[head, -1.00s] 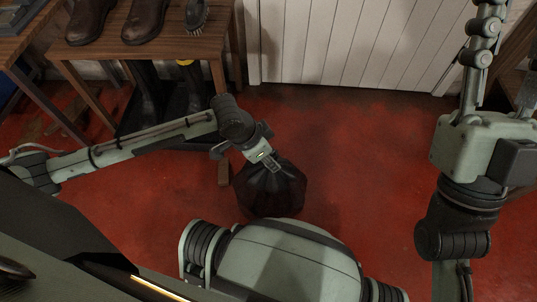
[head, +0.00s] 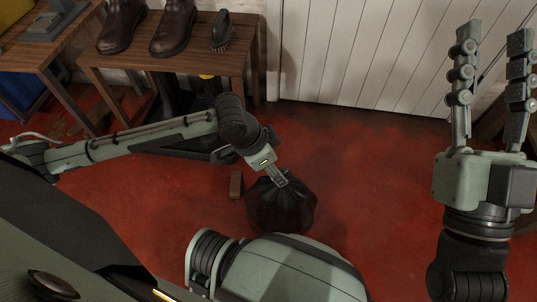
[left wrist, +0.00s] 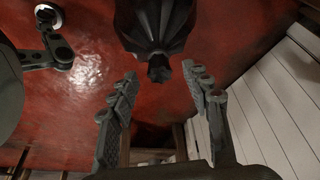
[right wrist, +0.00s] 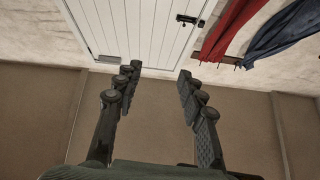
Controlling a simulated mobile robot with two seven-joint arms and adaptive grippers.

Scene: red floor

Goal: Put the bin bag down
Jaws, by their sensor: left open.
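The black bin bag (head: 282,207) sits on the red floor in the head view, close in front of my base. Its gathered neck shows in the left wrist view, where the bag (left wrist: 155,25) is at the top, just beyond the fingertips. My left gripper (head: 281,178) is at the top of the bag in the head view. In the left wrist view its fingers (left wrist: 160,85) are spread apart, with nothing between them. My right gripper (head: 490,45) is raised at the right, its fingers wide apart and empty; the right wrist view shows the same (right wrist: 157,80).
A wooden bench (head: 185,60) with brown boots (head: 173,28) and a brush (head: 221,32) stands at the back left. Dark boots stand under it. A small brown block (head: 236,184) lies left of the bag. A white plank door (head: 360,55) is behind. The floor to the right is clear.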

